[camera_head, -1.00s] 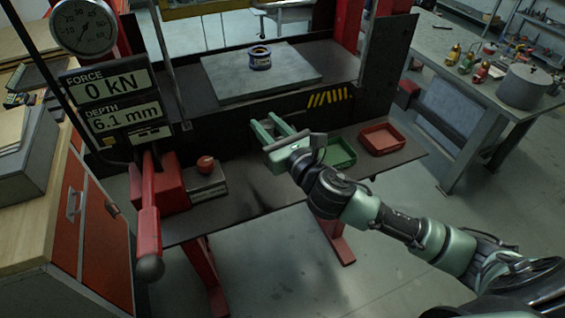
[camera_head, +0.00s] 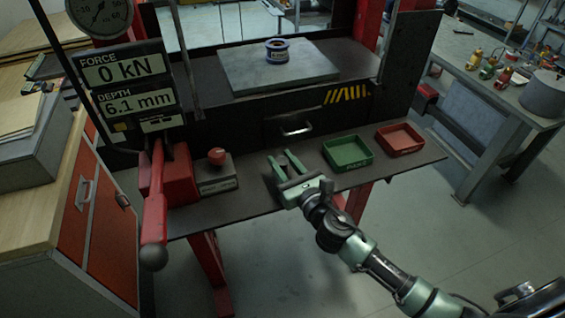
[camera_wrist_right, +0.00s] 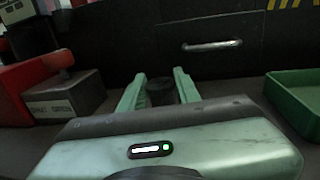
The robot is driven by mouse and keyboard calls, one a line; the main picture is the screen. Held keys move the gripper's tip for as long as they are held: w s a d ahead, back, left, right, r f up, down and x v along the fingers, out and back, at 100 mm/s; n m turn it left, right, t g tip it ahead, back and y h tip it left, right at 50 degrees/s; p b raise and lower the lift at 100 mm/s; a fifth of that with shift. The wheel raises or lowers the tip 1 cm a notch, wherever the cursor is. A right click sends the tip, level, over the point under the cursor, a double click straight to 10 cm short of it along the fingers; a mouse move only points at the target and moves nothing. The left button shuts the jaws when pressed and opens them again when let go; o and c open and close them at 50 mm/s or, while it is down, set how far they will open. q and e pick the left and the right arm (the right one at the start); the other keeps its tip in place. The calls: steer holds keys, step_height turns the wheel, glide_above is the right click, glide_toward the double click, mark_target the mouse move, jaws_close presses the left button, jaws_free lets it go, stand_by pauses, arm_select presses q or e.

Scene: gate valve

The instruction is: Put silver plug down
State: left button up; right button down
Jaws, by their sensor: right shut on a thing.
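My right gripper (camera_head: 280,158) is low over the dark front shelf, left of the green tray. In the right wrist view its two pale green fingers (camera_wrist_right: 160,82) are shut on a small dark grey cylinder, which I take to be the silver plug (camera_wrist_right: 160,92). The plug looks upright between the fingers. Its lower part is hidden behind the gripper body, so I cannot tell whether it touches the shelf (camera_head: 245,205). My left gripper is not in view.
A green tray (camera_head: 348,165) and a red tray (camera_head: 400,150) stand right of the gripper. A box with a red knob (camera_head: 217,157) and a red lever (camera_head: 153,210) are to the left. A drawer handle (camera_head: 297,132) is behind. A blue ring (camera_head: 277,50) sits on the upper plate (camera_head: 318,72).

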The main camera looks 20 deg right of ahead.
steer(key=c, duration=1)
jaws_free()
steer(key=shift+r, duration=0.2)
steer(key=shift+s+d+f+b, duration=0.1)
steer(key=shift+s+d+b, duration=0.35)
steer(key=shift+s, duration=1.55)
steer(key=shift+s+d+r+b, duration=0.1)
steer(key=shift+s+d+b, duration=0.4)
steer(key=shift+s, duration=1.45)
steer(key=shift+s+d+f+b, duration=0.1)
steer(key=shift+s+d+b, duration=0.35)
steer(key=shift+s, duration=1.55)
steer(key=shift+a, duration=0.2)
